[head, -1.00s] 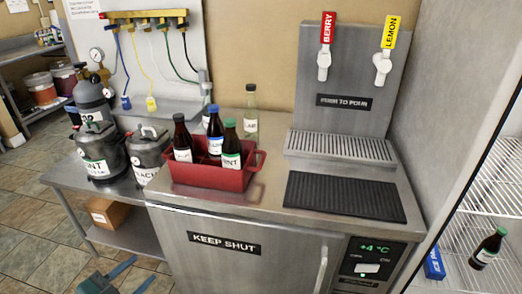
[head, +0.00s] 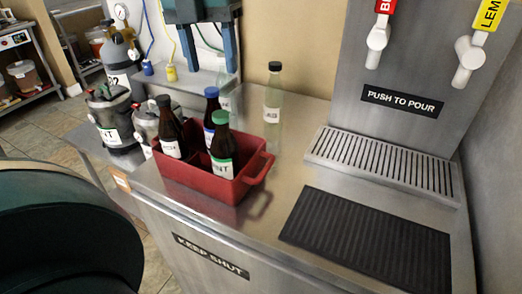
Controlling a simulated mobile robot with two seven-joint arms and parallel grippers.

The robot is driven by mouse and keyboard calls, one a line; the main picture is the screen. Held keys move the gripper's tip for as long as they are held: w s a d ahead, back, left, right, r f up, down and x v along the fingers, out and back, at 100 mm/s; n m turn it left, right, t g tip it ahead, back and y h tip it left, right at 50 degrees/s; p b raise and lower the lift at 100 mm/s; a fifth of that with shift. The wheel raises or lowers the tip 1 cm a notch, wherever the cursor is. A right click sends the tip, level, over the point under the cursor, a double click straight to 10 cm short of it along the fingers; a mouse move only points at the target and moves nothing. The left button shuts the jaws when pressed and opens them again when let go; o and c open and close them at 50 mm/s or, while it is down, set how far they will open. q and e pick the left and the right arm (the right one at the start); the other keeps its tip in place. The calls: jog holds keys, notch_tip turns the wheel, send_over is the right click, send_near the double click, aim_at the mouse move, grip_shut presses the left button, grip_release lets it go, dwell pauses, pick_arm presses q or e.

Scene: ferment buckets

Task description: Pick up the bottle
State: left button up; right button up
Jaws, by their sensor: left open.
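A clear bottle with a black cap (head: 272,97) stands behind the crate's right side. Another clear bottle (head: 225,97) stands farther back; its top is hard to make out near my fingers. My left gripper (head: 212,68) is open, pointing down, its blue fingers above and behind the crate. I see nothing between them that they grip. My right gripper is out of view.
A ribbed black mat (head: 370,238) and a drip grate (head: 383,165) lie right of the crate, below the tap panel (head: 405,75). Grey kegs (head: 113,120) stand at left. Bare counter lies between crate and mat.

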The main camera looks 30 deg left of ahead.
aim_at(220, 114)
pick_arm(q)
jog(key=shift+y, duration=0.5)
notch_tip(220, 114, down, 6)
jog(key=shift+d+f, duration=0.1)
jog(key=shift+d, duration=0.05)
jog(key=shift+d+f+p, duration=0.15)
jog(key=shift+f+p, duration=0.1)
jog(key=shift+f, duration=1.15)
jog(key=shift+d+f+p, duration=0.1)
jog(key=shift+f+p, duration=0.1)
jog(key=shift+f, duration=1.2)
jog(key=shift+c, duration=0.4)
grip_shut()
jog(key=shift+r, duration=0.1)
